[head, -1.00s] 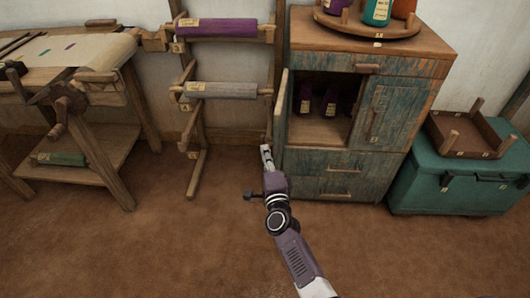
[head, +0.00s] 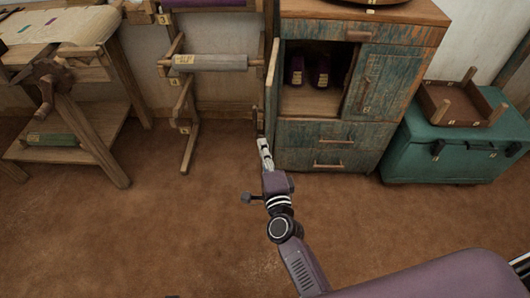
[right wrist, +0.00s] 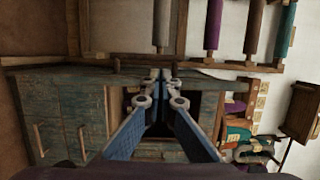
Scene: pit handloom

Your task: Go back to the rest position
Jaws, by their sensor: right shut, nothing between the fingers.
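My right gripper (head: 263,148) is shut and empty, at the end of my purple-grey arm. In the head view it shows just in front of the open door (head: 271,95) of the worn teal cabinet (head: 330,145). I cannot tell whether it touches the door. In the right wrist view its blue fingers (right wrist: 158,82) come together with nothing visible between them, and the cabinet (right wrist: 65,105) shows sideways behind. My left gripper is not in view.
The cabinet's open compartment holds dark purple items (head: 321,72). A roller rack (head: 215,62) stands left of it and a wooden loom table (head: 75,75) further left. A teal chest (head: 440,155) with a wooden tray (head: 460,103) stands right. The brown floor in front is clear.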

